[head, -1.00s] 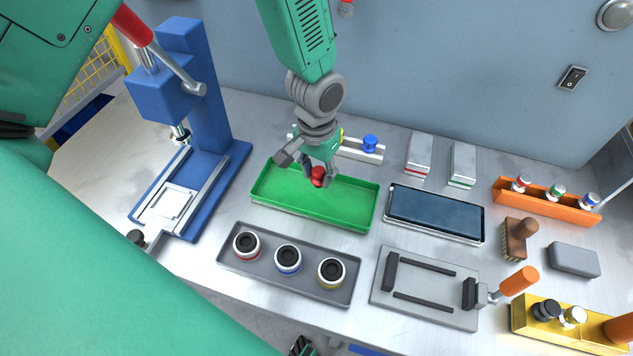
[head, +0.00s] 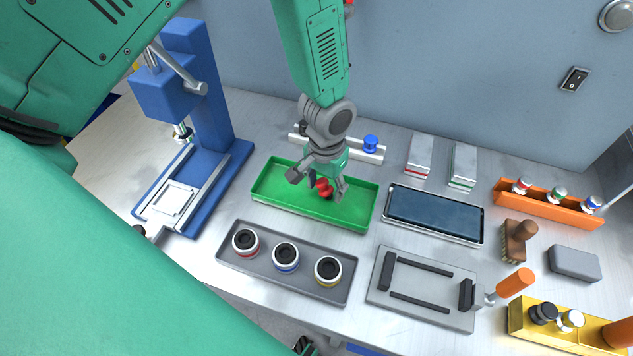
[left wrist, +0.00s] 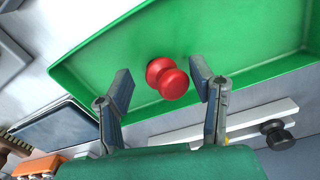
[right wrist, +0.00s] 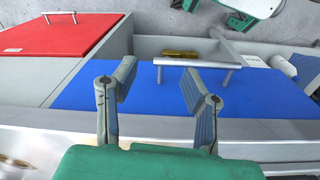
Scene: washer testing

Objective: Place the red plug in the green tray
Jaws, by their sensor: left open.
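The red plug (head: 325,188) is inside the green tray (head: 262,186), right of the tray's middle. In the left wrist view the plug (left wrist: 168,78) shows its round red knob above the green floor, with gaps to both fingers. My left gripper (head: 317,185) is open over the tray, its fingers on either side of the plug. The tray (left wrist: 240,32) fills much of the left wrist view. My right gripper (right wrist: 155,82) is open and empty, facing blue and red drawer fronts.
A white rack (head: 350,152) with a blue plug (head: 370,143) stands behind the tray. A grey tray with several ringed parts (head: 230,262) lies in front. A blue press (head: 205,90) stands left, a dark-screened panel (head: 435,213) right. A blue drawer with a bar handle (right wrist: 250,105) faces my right gripper.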

